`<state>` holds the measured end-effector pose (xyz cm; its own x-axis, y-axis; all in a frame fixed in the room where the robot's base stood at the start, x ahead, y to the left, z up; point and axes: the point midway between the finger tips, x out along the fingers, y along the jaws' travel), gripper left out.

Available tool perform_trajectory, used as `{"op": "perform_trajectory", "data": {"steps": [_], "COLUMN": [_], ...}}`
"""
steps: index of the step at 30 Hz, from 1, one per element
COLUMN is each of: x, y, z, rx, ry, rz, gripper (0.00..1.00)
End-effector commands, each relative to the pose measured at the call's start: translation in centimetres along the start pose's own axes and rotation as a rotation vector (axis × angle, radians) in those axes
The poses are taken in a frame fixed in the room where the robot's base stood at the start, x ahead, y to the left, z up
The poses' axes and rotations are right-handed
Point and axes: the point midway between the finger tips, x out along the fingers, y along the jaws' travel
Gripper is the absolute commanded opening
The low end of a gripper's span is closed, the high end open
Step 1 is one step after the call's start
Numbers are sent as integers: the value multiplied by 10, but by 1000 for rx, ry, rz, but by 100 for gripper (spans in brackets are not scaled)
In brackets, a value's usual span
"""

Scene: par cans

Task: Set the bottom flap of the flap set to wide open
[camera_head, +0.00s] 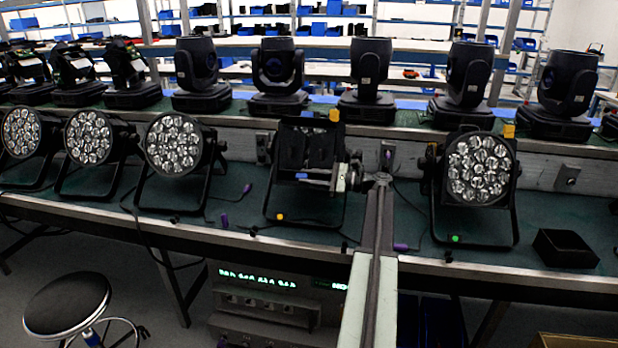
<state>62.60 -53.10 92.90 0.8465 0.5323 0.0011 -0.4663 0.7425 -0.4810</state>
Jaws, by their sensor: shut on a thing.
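My gripper (318,178) reaches in from the right at the lower edge of the flap set. It is shut on the bottom flap, which shows only as a thin strip at the jaws. The flap's exact angle is too small and dark to tell. My arm comes up from the bottom of the picture, right of the flap set. An orange light (280,216) glows on this can's stand.
Another par can (479,168) with a bare lens and a green light stands to the right of my arm. Several more stand at left. A black open box (565,248) sits at the bench's right. Loose cables and purple plugs (247,188) lie on the green bench. A stool (68,305) stands at lower left.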

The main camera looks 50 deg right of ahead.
Motion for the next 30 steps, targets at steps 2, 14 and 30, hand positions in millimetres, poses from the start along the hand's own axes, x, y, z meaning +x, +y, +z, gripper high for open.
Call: {"op": "perform_trajectory", "data": {"steps": [2, 14, 30], "x": [0, 0, 0], "y": [6, 23, 35], "z": [-3, -14, -32], "rx": [-67, -448, -875], "ry": [1, 2, 2], "rz": [1, 2, 3], "gripper": [0, 0, 0]}}
